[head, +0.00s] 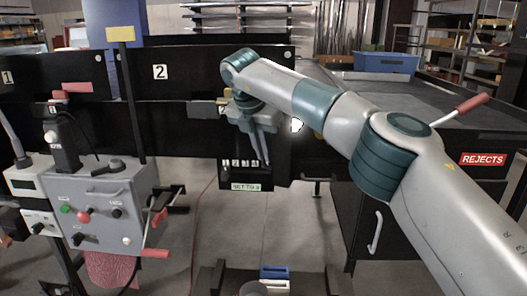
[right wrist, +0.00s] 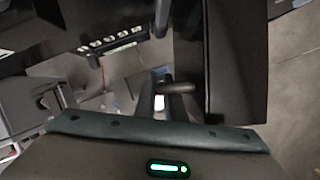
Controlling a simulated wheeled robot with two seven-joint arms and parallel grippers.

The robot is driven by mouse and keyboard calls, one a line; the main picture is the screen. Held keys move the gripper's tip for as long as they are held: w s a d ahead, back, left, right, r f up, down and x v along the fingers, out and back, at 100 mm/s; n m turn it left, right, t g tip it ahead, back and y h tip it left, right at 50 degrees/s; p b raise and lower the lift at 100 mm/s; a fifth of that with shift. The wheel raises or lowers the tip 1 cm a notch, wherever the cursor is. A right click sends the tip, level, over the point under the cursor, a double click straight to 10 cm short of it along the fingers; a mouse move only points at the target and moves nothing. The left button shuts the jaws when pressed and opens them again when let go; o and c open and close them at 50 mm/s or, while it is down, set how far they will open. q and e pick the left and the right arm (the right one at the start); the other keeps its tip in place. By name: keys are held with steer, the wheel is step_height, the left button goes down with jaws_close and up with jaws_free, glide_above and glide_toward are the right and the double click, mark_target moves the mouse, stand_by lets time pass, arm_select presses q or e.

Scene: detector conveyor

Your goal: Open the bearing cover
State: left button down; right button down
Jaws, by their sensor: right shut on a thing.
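My right gripper (head: 264,155) is in front of the black conveyor side panel (head: 180,128), just above a black box (head: 246,178) labelled "SET TO 3". It is shut on a dark, short bar-like handle (right wrist: 176,88), which shows in the right wrist view between the fingers. I cannot tell for sure which part is the bearing cover; the arm and gripper hide much of the panel there. A bright white round thing (head: 297,125) shows just right of the gripper. My left gripper is not in view.
A grey control box (head: 100,205) with buttons and red levers stands at the left. A black post (head: 130,90) with a yellow top rises beside it. At the right are a "REJECTS" sign (head: 482,160), a red-gripped lever (head: 462,108) and a blue bin (head: 386,62).

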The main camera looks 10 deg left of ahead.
steer(key=c, duration=2.1)
jaws_free()
steer(key=shift+r, duration=0.1)
